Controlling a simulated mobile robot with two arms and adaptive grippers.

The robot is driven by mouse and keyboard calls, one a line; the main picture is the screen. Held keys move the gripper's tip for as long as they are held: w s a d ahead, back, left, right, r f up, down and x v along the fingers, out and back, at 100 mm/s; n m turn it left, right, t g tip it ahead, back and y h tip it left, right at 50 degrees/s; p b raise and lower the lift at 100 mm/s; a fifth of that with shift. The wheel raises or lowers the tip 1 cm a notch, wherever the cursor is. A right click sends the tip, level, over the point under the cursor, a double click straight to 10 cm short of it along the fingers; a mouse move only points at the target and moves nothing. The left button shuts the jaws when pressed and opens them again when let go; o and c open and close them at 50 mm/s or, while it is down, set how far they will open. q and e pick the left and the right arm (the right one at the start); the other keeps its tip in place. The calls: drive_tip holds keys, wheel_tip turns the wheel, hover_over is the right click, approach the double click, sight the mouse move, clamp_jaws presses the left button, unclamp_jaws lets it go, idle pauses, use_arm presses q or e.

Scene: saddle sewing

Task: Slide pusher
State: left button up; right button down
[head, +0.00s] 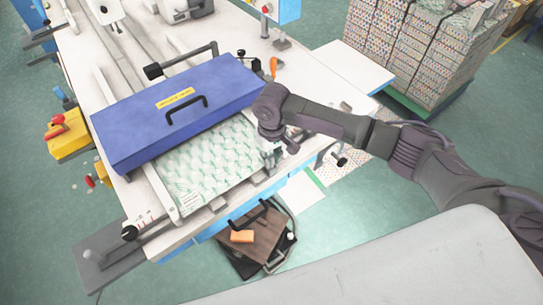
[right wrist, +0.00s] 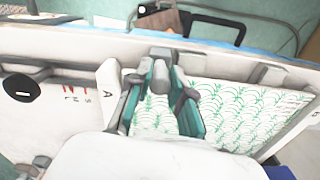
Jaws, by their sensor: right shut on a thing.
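My right gripper (head: 270,150) is at the right end of the sheet stack, by the front edge of the white machine table. In the right wrist view its two teal fingers (right wrist: 160,88) are shut around a grey knob (right wrist: 159,70), which I take as the pusher's grip. In the head view the wrist mostly hides that knob. The patterned green-white sheets (head: 208,168) lie flat beside the gripper; they also show in the right wrist view (right wrist: 235,115). My left gripper is not in view.
A long blue cover (head: 140,125) with a black handle lies behind the sheets. A black-knobbed bar (head: 153,71) crosses behind it. A brown case (head: 255,232) with an orange block (head: 242,236) stands below the front edge. Stacked printed bundles (head: 425,45) stand at the right.

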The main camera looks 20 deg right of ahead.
drive_tip(key=shift+w+a+r+b, duration=0.1)
drive_tip(key=shift+w+a+b, duration=0.2)
drive_tip(key=shift+w, duration=0.65)
drive_tip(key=shift+w+a+b, duration=0.1)
drive_tip(key=shift+w+a, duration=0.25)
drive_tip(key=shift+w, duration=0.6)
drive_tip(key=c, duration=1.1)
unclamp_jaws()
drive_tip(key=shift+o, duration=0.2)
wheel_tip(320, 180, up, 12)
